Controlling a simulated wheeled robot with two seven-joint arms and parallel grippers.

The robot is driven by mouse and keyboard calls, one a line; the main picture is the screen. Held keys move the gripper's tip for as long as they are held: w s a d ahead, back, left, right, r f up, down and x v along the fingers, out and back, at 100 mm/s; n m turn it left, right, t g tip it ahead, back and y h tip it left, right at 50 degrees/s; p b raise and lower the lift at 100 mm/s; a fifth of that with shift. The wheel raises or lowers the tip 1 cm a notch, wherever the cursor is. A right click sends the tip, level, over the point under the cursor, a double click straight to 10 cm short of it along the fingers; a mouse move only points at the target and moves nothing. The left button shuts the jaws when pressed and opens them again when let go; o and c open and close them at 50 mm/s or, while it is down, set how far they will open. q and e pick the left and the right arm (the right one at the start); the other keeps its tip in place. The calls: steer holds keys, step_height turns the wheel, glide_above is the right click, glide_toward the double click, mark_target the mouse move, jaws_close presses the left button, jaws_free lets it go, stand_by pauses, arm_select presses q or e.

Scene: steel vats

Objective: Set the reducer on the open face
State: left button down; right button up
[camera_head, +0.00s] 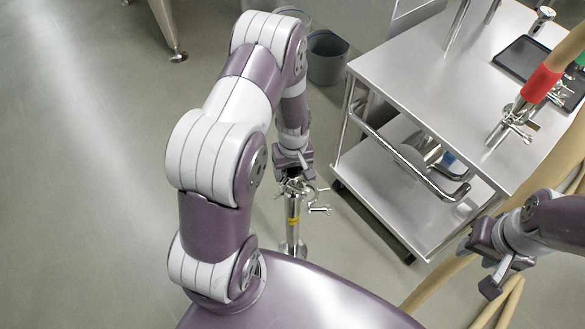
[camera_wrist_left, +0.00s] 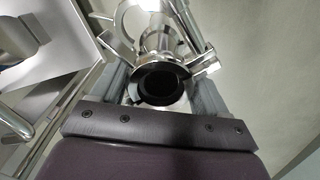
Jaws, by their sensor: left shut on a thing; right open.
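My left gripper (camera_head: 293,168) points down and is shut on a small steel fitting, which looks like the reducer (camera_wrist_left: 160,82). In the left wrist view its dark round opening lies between the two fingers. Just below the gripper is the top of an upright steel pipe (camera_head: 293,236) with a yellow band. An opened hinged clamp (camera_head: 318,208) hangs around that top; its arm also shows in the left wrist view (camera_wrist_left: 207,68). The fingers hide the meeting place, so I cannot tell whether reducer and pipe touch. My right gripper (camera_head: 490,268) is open and empty at the lower right.
A two-shelf steel trolley (camera_head: 420,75) stands right of the pipe. It carries a black tray (camera_head: 519,57) and a red-collared hose (camera_head: 540,85) with a steel clamp fitting. A grey bucket (camera_head: 327,65) stands behind my left arm.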

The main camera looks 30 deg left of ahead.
arm_select(q)
jaws_free()
step_height(320, 180, up, 13)
steer(key=p, duration=0.1)
steer(key=shift+f, duration=0.15)
